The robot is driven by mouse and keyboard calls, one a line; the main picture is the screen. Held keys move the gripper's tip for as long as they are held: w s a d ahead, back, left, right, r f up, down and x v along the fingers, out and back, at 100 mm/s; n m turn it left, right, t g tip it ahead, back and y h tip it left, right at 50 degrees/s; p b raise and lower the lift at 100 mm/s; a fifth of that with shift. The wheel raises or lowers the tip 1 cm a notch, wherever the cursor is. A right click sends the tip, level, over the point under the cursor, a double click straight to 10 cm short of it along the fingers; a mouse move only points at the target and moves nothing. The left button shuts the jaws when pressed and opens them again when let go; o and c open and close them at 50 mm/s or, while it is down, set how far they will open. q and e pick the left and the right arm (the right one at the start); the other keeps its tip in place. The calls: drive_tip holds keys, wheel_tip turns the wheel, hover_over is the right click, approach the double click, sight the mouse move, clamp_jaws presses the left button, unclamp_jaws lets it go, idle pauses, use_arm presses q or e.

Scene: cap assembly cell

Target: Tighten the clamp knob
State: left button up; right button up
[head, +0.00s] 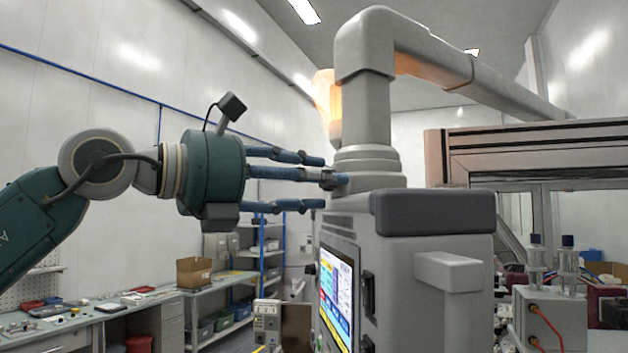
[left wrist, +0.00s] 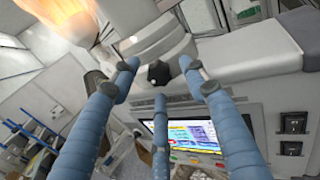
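The clamp knob (left wrist: 158,73) is a small black faceted knob on the grey collar at the base of the arm post, above the machine's screen. My right gripper is not in view.
The grey machine housing (head: 440,270) with its lit screen (head: 337,295) stands just below and right of the fingers. A thick support post (head: 365,115) rises above the collar. Workbenches and a blue shelf rack lie lower left, well away.

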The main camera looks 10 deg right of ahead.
use_arm(q)
drive_tip(key=v, duration=1.2)
